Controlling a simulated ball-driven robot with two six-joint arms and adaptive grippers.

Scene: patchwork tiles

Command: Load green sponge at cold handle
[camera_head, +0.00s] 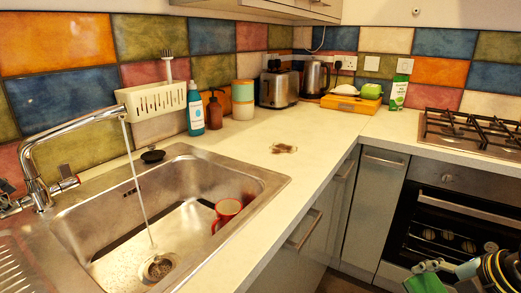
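A green block that looks like the sponge (425,283) is at the bottom right, partly cut off by the picture's edge. My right gripper (431,268) comes in from the lower right corner and appears shut on its top, in front of the oven. The metal tap (35,172) stands at the far left behind the sink. One tap handle (68,179) shows right of its base, and another (8,203) shows partly at the left edge. I cannot tell which is the cold handle. My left gripper is not in view.
Water runs into the steel sink (275,181), where a red mug (226,212) lies. A brown stain (283,148) marks the clear counter right of the sink. A white rack (152,101), soap bottles (195,110) and a toaster (278,86) line the wall. The hob (475,130) is right.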

